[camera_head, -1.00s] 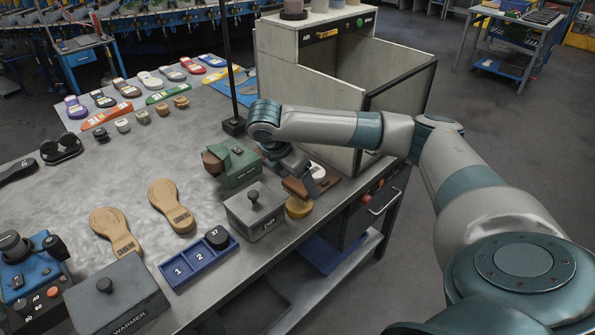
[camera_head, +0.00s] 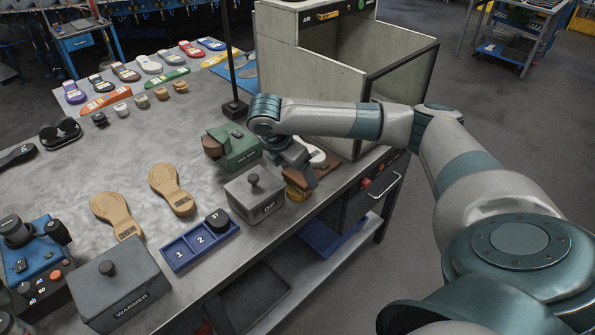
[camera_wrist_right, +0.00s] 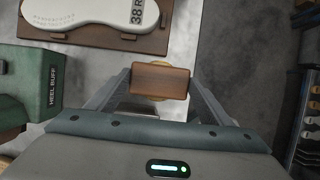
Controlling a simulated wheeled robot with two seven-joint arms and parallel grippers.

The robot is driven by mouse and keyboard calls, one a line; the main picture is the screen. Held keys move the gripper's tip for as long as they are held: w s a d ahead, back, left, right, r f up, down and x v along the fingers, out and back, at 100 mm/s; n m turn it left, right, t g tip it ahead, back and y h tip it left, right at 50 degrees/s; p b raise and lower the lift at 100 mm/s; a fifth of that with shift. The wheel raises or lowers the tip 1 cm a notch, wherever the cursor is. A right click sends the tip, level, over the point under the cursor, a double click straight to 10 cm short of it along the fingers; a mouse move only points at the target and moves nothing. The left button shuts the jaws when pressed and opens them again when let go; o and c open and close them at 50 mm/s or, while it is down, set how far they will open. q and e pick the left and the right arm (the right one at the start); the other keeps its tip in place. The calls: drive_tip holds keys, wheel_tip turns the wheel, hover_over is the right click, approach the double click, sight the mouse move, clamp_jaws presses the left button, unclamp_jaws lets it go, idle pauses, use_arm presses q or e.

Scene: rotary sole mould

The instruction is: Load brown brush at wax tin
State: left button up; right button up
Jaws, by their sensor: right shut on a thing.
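My right gripper (camera_head: 299,178) is shut on the brown brush (camera_wrist_right: 160,80), which shows as a brown wooden block between the two fingers in the right wrist view. In the head view the brush is mostly hidden by the gripper. The wax tin (camera_head: 295,193), round and yellow, sits right under the brush near the bench's front edge. In the wrist view only slivers of the tin (camera_wrist_right: 160,63) show past the brush. I cannot tell whether the brush touches the wax. My left gripper is not in view.
A grey lidded box (camera_head: 255,196) stands left of the tin, and a green heel buff block (camera_head: 238,151) stands behind it. A white sole (camera_wrist_right: 95,11) lies on a brown stand (camera_wrist_right: 100,38) close by. A large open-fronted cabinet (camera_head: 330,60) rises behind the arm.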

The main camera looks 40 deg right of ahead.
sight(298, 176)
drive_tip(key=shift+f, duration=0.5)
idle(0.8)
drive_tip(key=shift+s+a+f+p, duration=0.1)
drive_tip(key=shift+f+p, duration=0.05)
drive_tip(key=shift+p, duration=0.6)
idle(3.2)
wheel_tip(298, 176, up, 7)
drive_tip(key=p, duration=0.9)
idle(0.5)
idle(0.9)
